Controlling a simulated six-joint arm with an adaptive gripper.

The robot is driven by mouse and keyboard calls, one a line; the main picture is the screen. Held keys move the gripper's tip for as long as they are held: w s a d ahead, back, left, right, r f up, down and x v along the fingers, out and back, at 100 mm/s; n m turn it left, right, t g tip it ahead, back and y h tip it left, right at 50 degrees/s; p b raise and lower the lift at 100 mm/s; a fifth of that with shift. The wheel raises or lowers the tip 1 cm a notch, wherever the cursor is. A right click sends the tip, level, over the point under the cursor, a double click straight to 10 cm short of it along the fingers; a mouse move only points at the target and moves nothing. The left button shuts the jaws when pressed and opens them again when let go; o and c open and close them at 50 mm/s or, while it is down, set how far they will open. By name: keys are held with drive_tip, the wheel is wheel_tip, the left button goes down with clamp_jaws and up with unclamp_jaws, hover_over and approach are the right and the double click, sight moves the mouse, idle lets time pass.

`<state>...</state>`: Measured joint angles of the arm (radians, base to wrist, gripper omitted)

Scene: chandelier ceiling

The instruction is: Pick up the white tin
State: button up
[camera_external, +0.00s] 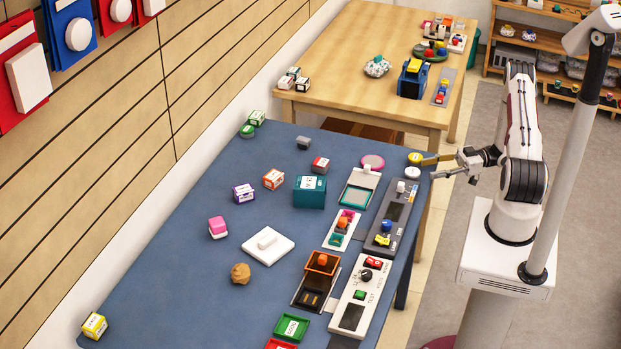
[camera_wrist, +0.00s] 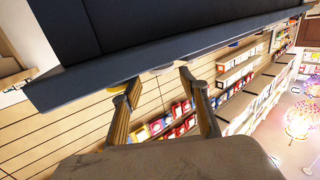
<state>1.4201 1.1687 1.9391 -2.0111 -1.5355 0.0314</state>
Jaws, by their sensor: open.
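The white tin (camera_external: 412,173) is a small round white piece at the right edge of the blue table, in the external view. A yellow round tin (camera_external: 415,158) sits just behind it. My gripper (camera_external: 430,169) is open and empty at the table edge, to the right of the white tin, with its fingers pointing toward it. In the wrist view my two fingers (camera_wrist: 159,77) are spread apart below the dark table edge. A pale patch (camera_wrist: 161,69) shows between the tips and may be the white tin. I cannot tell whether a finger touches either tin.
The blue table (camera_external: 150,260) holds several boxes, trays and panels. A grey panel with a white knob (camera_external: 400,187) lies close in front of the white tin, and a pink disc (camera_external: 373,162) lies to its left. A wooden table (camera_external: 340,45) stands behind.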

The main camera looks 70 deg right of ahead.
sight(424, 176)
drive_tip(key=shift+w+a, duration=0.1)
drive_tip(key=shift+w, duration=0.05)
drive_tip(key=shift+r+x, duration=0.2)
drive_tip(key=shift+x, duration=2.3)
drive_tip(key=shift+a, duration=0.1)
drive_tip(key=c, duration=0.9)
